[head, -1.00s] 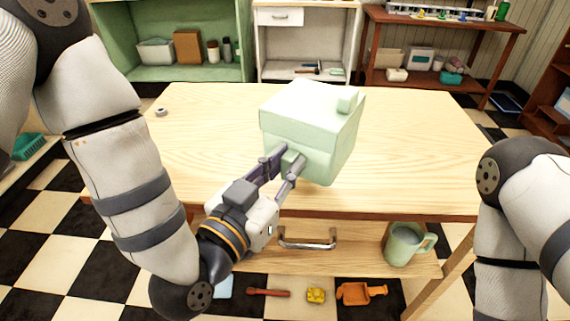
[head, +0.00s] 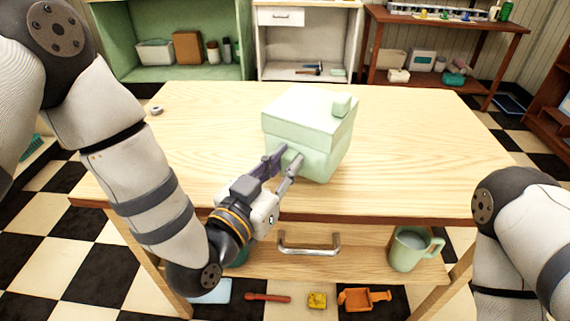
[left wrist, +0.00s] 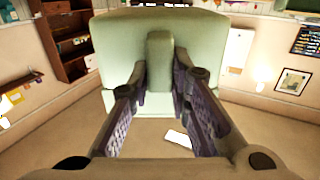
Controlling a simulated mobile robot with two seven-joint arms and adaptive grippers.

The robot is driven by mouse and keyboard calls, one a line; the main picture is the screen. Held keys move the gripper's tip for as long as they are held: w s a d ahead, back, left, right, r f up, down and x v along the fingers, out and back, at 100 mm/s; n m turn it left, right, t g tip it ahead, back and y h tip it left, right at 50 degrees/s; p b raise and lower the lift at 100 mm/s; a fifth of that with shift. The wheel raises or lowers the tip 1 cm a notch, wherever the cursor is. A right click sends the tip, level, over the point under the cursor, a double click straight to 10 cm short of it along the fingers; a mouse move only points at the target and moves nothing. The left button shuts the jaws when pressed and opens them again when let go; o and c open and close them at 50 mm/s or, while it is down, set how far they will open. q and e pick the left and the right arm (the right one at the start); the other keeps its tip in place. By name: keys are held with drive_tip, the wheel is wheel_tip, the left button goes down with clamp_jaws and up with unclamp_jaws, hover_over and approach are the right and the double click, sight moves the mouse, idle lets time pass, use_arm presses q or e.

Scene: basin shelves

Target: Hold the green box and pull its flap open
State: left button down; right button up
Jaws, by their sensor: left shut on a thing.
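The pale green box (head: 306,128) stands on the wooden table near its front edge, with its lid closed and a small block-shaped tab (head: 342,104) on top. My left gripper (head: 283,162) reaches it from the front left and is shut on a small knob on the box's near side. In the left wrist view the knob (left wrist: 159,62) sits between the two fingers, with the box (left wrist: 115,45) filling the view behind it. My right gripper is outside the picture; only part of my right arm shows at the right.
The wooden table (head: 420,150) is mostly clear, with a small grey ring (head: 156,111) at its far left. A green mug (head: 411,249) stands on the shelf below, beside a drawer handle (head: 308,245). Shelves stand along the back wall.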

use_arm(q)
drive_tip(key=shift+w+a+f+b, duration=0.1)
drive_tip(key=shift+w+f+b, duration=0.4)
drive_tip(key=shift+w+f, duration=0.7)
drive_tip(key=shift+w+r, duration=0.1)
drive_tip(key=shift+w, duration=0.1)
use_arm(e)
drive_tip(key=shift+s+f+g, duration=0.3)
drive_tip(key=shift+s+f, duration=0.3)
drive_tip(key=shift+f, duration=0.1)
use_arm(q)
drive_tip(key=shift+f, duration=0.6)
idle(0.5)
drive_tip(key=c, duration=2.1)
unclamp_jaws()
drive_tip(key=shift+c, duration=0.2)
clamp_jaws()
drive_tip(key=shift+s+f, duration=0.1)
drive_tip(key=shift+f, duration=0.2)
